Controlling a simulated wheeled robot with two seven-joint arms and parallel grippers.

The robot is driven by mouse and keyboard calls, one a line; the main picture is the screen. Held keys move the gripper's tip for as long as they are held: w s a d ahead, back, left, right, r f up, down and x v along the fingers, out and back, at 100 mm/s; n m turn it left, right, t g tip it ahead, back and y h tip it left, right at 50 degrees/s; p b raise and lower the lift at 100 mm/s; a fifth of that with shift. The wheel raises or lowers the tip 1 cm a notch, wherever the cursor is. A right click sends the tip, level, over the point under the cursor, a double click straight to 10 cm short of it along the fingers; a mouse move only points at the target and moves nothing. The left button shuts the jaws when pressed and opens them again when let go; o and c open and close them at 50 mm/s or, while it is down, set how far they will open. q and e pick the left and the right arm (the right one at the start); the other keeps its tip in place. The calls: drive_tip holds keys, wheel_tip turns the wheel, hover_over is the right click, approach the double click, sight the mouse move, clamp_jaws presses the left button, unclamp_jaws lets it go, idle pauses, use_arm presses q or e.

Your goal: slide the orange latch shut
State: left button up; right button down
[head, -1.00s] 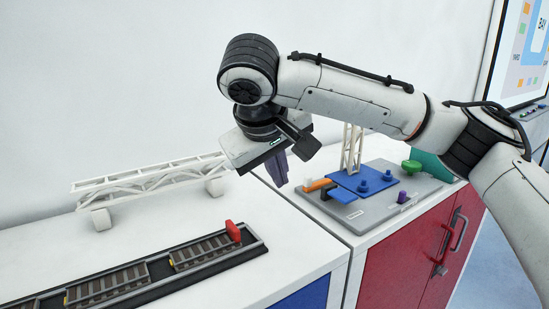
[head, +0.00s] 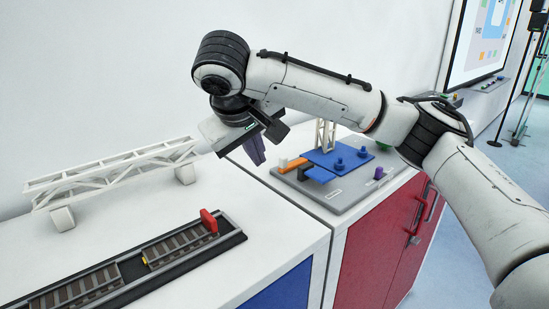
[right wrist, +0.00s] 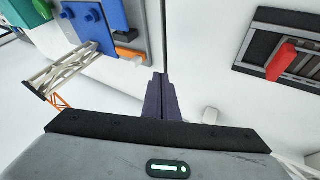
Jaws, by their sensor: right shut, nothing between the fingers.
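The orange latch (head: 292,165) is a short bar at the near-left end of a grey board, beside a blue plate (head: 343,159) and a blue block (head: 320,174). Part of the latch (right wrist: 128,52) also shows near the top of the right wrist view. My right gripper (head: 255,152) hangs fingers-down to the left of the latch, apart from it. Its dark purple fingers (right wrist: 161,100) are shut with nothing between them. My left gripper is out of view.
The grey board (head: 345,195) stands on a red-fronted cabinet. A white truss (head: 115,172) and a dark rail track with a red stop block (head: 209,221) lie on the white counter at left. Blue knobs and a small white tower (head: 325,134) stand on the blue plate.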

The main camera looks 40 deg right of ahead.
drive_tip(key=x, duration=0.5)
drive_tip(key=shift+d, duration=0.1)
drive_tip(key=shift+w+d+r, duration=0.1)
drive_tip(key=shift+d, duration=0.8)
drive_tip(key=shift+w+d+r, duration=0.1)
drive_tip(key=shift+d, duration=0.8)
